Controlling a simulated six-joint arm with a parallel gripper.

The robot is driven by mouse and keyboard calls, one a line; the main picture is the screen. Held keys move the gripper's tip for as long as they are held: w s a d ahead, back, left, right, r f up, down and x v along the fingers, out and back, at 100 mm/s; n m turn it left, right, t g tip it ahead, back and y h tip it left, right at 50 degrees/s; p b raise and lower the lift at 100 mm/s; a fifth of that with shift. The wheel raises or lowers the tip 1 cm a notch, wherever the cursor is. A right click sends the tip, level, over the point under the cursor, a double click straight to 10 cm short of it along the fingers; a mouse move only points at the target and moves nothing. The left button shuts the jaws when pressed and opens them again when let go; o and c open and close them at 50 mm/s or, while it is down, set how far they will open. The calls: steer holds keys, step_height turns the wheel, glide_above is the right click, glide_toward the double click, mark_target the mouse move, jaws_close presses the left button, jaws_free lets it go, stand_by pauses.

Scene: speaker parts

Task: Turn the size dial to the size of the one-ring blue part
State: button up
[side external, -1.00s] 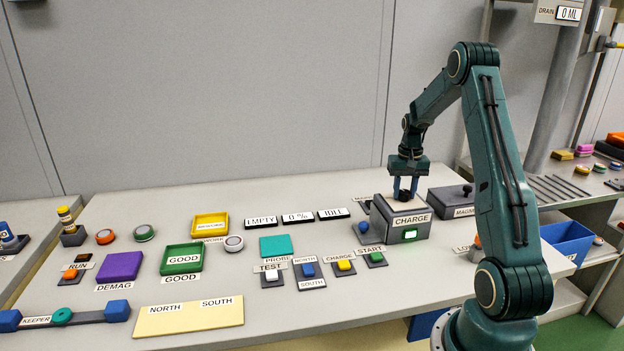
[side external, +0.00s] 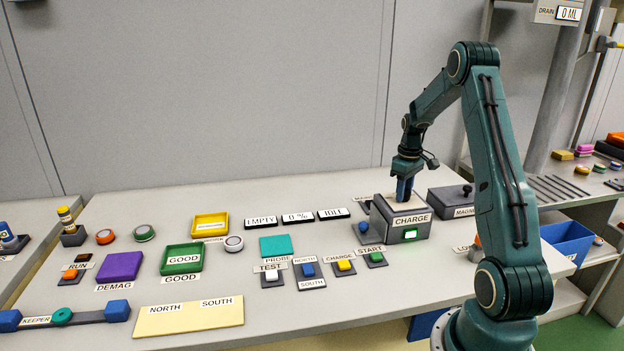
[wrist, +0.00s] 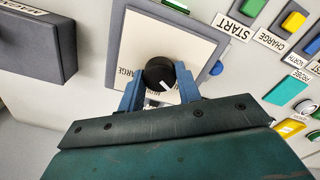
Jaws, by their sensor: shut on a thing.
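The size dial (wrist: 158,71) is a black round knob with a white pointer line, on the pale top of the grey CHARGE box (side external: 402,222). In the wrist view my gripper (wrist: 160,80) has its two blue fingers on either side of the knob, shut on it. The pointer line aims toward the lower right of that view. Size labels on the plate are partly hidden by the fingers. In the side view my gripper (side external: 404,192) is over the box top and hides the dial. I cannot make out a one-ring blue part for certain.
A green light (side external: 410,234) shows on the box front. A MAGNET block (side external: 452,200) stands to its right. START (side external: 376,258), CHARGE (side external: 344,267) and NORTH/SOUTH (side external: 309,271) controls lie to its left. A small blue round thing (side external: 364,228) sits beside the box.

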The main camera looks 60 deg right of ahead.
steer(key=shift+r, duration=0.1)
stand_by(0.4)
steer(key=o, duration=1)
step_height(320, 180, up, 14)
stand_by(0.5)
